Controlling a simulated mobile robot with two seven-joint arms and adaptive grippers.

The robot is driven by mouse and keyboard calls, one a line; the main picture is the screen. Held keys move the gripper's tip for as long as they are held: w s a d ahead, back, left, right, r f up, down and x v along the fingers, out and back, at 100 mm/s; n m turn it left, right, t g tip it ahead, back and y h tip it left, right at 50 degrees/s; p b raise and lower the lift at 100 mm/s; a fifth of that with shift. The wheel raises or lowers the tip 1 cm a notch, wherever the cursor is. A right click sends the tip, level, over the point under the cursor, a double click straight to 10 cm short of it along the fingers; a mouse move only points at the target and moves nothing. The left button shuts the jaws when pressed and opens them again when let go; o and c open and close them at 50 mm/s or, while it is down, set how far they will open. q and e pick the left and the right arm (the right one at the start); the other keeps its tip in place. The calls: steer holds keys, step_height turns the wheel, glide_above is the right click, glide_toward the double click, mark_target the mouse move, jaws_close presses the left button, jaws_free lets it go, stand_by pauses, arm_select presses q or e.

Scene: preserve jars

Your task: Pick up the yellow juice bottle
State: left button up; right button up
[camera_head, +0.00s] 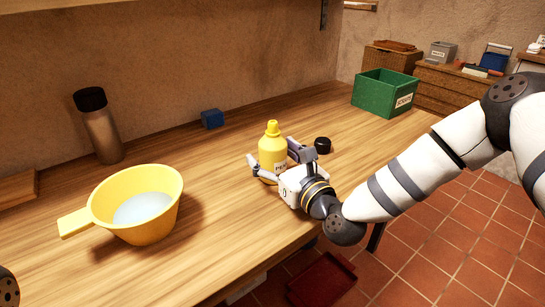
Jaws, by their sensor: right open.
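The yellow juice bottle (272,149) stands upright on the wooden workbench, right of the middle. It has a yellow cap and a pale label, partly covered by my gripper. My right gripper (270,172) reaches in from the right at the bottle's near side. Its fingers are open, one left of the bottle's lower part and one to its right. I cannot tell whether they touch it. My left gripper is not in view; only a dark piece shows at the lower left corner.
A yellow handled scoop (160,222) with pale contents stands left. A small black object (322,144) sits just right of the bottle. A green crate (371,97) is at the far right end.

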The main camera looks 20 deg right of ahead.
mark_target(272, 142)
steer(key=shift+w, duration=0.3)
steer(key=c, duration=1.3)
steer(key=shift+c, duration=1.3)
steer(key=shift+r, duration=0.2)
step_height(272, 142, up, 3)
steer(key=shift+f, duration=0.2)
steer(key=s+d+r+p, duration=0.3)
steer(key=s+d+r, duration=0.1)
steer(key=s+r, duration=0.6)
steer(key=v, duration=0.3)
steer(key=shift+s+a+p, duration=0.25)
steer(key=shift+a+p, duration=0.05)
steer(key=o, duration=0.8)
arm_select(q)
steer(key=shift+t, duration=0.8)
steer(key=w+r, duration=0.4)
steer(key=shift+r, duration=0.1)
arm_select(e)
steer(key=c, duration=0.5)
